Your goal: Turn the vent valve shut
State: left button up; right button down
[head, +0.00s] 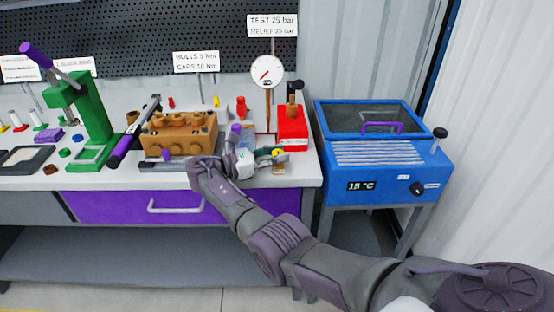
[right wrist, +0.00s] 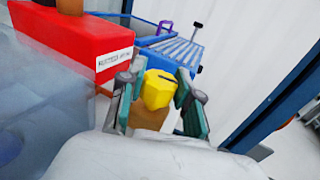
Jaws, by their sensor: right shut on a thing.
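The vent valve appears as a yellow faceted knob (right wrist: 158,90) between my right gripper's fingers, above a tan block (right wrist: 150,116). In the head view only a small yellow part of the knob (head: 278,153) shows, near the bench's front right. My right gripper (head: 272,158) is shut on this knob, with one green-padded finger on each side in the right wrist view (right wrist: 160,98). The valve's seat and exact turn angle are hard to make out. My left gripper is not in view.
A red labelled pump box (head: 291,130) stands just behind the valve, beside a dial gauge (head: 267,71). A blue bath (head: 385,160) stands right of the bench.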

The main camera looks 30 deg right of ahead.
dwell(0.3)
jog(key=c, duration=0.8)
grip_release()
